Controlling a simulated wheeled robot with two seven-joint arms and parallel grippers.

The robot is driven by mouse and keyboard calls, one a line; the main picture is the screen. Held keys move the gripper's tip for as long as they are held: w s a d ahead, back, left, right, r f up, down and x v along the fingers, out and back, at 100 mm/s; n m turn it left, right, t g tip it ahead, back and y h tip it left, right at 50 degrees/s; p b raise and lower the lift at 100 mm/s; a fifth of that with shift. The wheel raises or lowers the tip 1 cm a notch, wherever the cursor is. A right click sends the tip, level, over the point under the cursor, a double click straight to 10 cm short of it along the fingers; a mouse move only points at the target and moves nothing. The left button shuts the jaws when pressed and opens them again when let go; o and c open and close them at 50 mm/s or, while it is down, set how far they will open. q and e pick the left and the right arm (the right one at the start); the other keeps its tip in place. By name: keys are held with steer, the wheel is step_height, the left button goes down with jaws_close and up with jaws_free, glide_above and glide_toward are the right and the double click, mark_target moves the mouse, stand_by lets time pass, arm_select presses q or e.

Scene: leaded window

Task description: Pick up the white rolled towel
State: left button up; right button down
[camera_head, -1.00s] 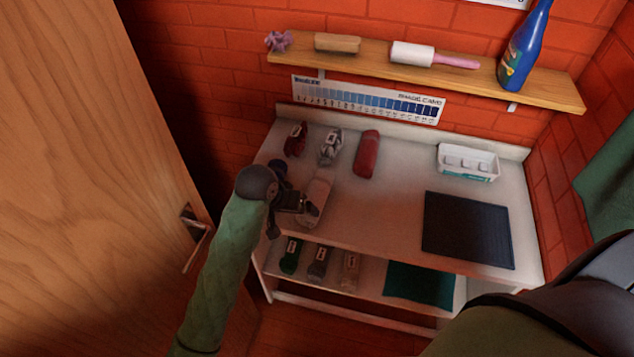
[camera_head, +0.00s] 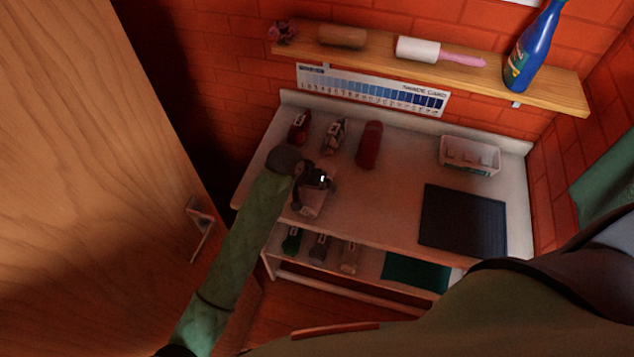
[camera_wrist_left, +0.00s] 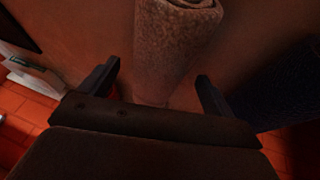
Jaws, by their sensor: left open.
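The white rolled towel (camera_head: 309,206) lies on the left front part of the white table, partly hidden under my left gripper in the head view. My left gripper (camera_head: 321,184) is over its far part. In the left wrist view the towel (camera_wrist_left: 176,40) looks pale and fuzzy and runs from the top edge down between the two dark fingers. There my left gripper (camera_wrist_left: 158,72) is open, with a finger on each side of the towel and gaps beside it. I cannot tell how far the fingers are above the table. My right gripper is out of view.
A red roll (camera_head: 369,146) and two tagged bundles (camera_head: 335,136) lie behind the towel. A dark mat (camera_head: 463,222) and white box (camera_head: 470,155) are to the right. Several tagged bundles sit on the lower shelf. A wooden door (camera_head: 110,180) stands left. The table's middle is clear.

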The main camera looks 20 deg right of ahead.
arm_select(q)
steer(key=shift+d+f, duration=0.15)
steer(key=shift+f, duration=0.4)
steer(key=shift+w+d+f, duration=0.15)
steer(key=shift+f, duration=0.15)
steer(key=shift+r, duration=0.1)
steer(key=c, duration=1.1)
